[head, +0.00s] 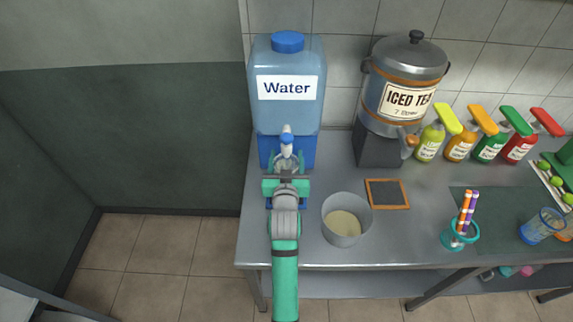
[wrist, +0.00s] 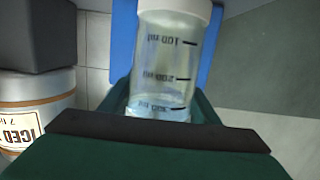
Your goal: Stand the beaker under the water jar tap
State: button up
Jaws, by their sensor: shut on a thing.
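The water jar (head: 288,108) is a blue translucent container labelled "Water" on a blue stand (head: 309,150) at the back left of the counter. Its tap (head: 287,138), white and blue, sticks out at the front. My gripper (head: 286,170) is shut on the clear beaker (head: 286,161), just below the tap in the head view. In the wrist view the beaker (wrist: 162,65), with black volume marks, sits between the green jaws (wrist: 160,125), and the blue stand shows behind it. My gripper hides much of the beaker in the head view; I cannot tell whether its bottom touches anything.
The iced tea dispenser (head: 404,85) stands right of the jar. Several bottles and a straw cup (head: 459,237) are further right. The counter's left edge is close.

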aim_at(287, 166)
jog(key=shift+w+f, duration=0.15)
jog(key=shift+f, duration=1.6)
jog(key=shift+f, duration=0.15)
jog(key=o, duration=1.2)
jog(key=shift+c, duration=0.2)
